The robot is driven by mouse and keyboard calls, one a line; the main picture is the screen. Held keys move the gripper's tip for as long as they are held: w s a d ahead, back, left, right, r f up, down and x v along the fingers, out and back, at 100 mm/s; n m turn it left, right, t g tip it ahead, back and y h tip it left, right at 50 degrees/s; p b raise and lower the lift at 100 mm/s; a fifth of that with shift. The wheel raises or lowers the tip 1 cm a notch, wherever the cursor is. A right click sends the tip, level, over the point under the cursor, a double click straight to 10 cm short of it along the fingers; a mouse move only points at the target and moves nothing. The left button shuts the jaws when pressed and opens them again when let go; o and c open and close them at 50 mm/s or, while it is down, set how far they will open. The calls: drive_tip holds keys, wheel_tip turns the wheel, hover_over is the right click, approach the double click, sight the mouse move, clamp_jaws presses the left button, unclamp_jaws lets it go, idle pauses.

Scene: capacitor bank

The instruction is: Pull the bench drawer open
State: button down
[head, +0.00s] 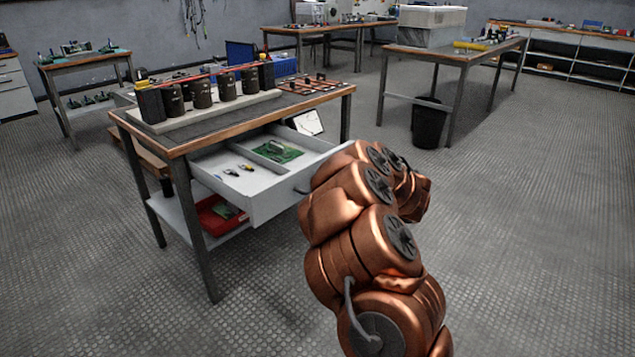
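The bench (330,93) stands left of centre, with a grey top edged in wood. Its pale grey drawer (272,203) is pulled well out toward the right front. Inside lie a green circuit board and some small parts. A dark handle (302,188) shows partly on the drawer front, close to my copper arm in the picture. My arm covers the right end of the drawer front. My gripper is hidden behind my arm links, so its fingers and any contact with the handle do not show.
A row of dark capacitors (201,94) stands on the bench top. A red bin (213,215) sits on the lower shelf. A black waste bin (429,124) stands under another table (455,57) behind. Open floor lies to the right and in front of the bench.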

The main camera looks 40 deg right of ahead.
drive_tip(key=c, duration=1.2)
unclamp_jaws()
drive_tip(key=v, duration=1.2)
